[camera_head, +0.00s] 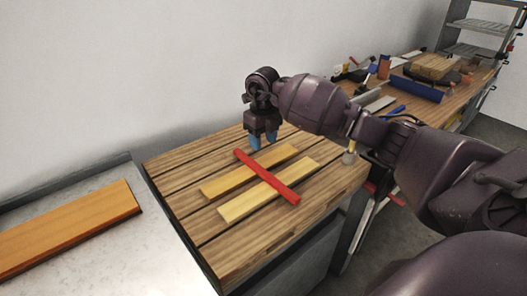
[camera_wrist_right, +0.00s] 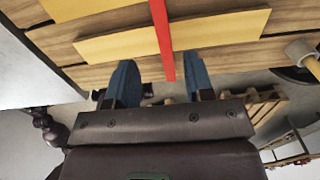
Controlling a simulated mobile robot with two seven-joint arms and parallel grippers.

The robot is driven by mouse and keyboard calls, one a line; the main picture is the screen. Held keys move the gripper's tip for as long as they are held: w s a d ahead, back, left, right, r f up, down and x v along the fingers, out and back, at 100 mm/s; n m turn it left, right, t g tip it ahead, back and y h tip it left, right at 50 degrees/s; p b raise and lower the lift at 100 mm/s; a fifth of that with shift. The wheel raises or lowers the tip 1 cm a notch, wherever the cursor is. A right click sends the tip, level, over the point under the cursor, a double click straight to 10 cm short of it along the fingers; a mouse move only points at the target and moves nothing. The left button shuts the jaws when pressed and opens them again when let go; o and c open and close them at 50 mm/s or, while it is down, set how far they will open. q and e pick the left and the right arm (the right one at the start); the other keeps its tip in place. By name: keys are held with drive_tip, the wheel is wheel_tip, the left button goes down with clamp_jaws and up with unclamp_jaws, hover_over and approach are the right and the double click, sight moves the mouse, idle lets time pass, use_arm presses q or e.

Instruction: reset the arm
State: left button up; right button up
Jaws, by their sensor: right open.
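My right gripper (camera_head: 262,139) is above the far part of the slatted wooden table, its blue fingertips pointing down. In the right wrist view its two blue fingers (camera_wrist_right: 160,84) are apart, with nothing held between them. A red bar (camera_head: 267,176) lies across two light wooden strips, the farther one (camera_head: 248,170) and the nearer one (camera_head: 268,190). The red bar also shows in the right wrist view (camera_wrist_right: 162,40), beyond the fingers. I cannot tell the exact height of the fingertips above the table. My left gripper is not in view.
The slatted table (camera_head: 213,240) has bare wood around the strips. At left, an orange-brown board (camera_head: 68,226) lies on a pale grey surface (camera_head: 120,262). A workbench with tools and a blue box (camera_head: 416,88) stands behind at right. A mallet (camera_head: 349,157) is near the table's right edge.

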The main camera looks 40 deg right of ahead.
drive_tip(key=shift+r, duration=0.7)
